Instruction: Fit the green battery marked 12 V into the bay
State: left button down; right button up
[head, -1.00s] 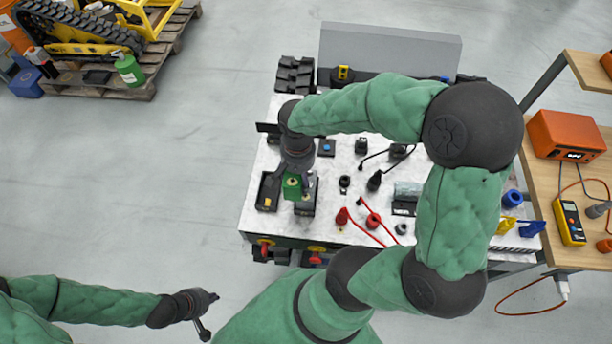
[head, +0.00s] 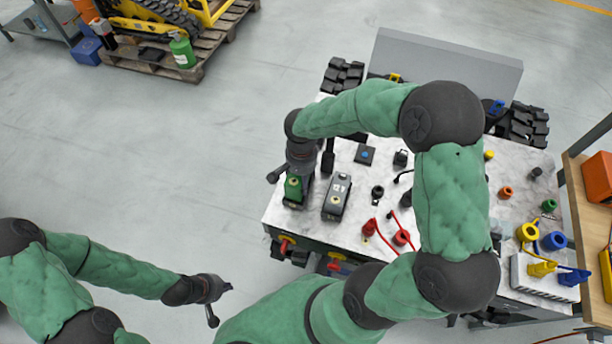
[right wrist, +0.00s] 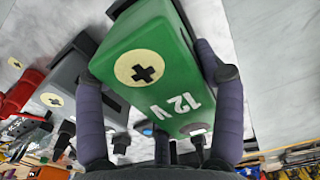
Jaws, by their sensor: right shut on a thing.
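The green battery (head: 293,188), with a white "12 V" mark and a plus sign on a pale disc, is in my right gripper (head: 297,178). In the right wrist view the green battery (right wrist: 160,72) is clasped between both dark fingers of the right gripper (right wrist: 150,75). In the head view it is over the black bay (head: 291,204) at the left end of the carrier's top. The battery and gripper hide most of the bay, and I cannot tell how deep the battery sits. My left gripper (head: 222,304) is open and empty, off the carrier's left side, over the floor.
A grey battery (head: 338,197) stands just right of the green one. Red plugs with leads (head: 385,232), small sockets, and a block of yellow and blue plugs (head: 545,268) occupy the light top. A grey panel (head: 445,68) rises behind. A green can (head: 182,50) stands on a pallet.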

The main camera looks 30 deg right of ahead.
jog(key=shift+f+b, duration=0.35)
jog(key=shift+f, duration=1)
jog(key=shift+s+f+b, duration=0.1)
jog(key=shift+f+b, duration=0.35)
jog(key=shift+b, duration=0.05)
jog(key=o, duration=1.3)
jog(key=shift+s+a+f, duration=0.1)
jog(key=shift+s+f, duration=0.05)
jog(key=o, duration=0.4)
jog(key=shift+f, duration=0.15)
jog(key=shift+r, duration=0.25)
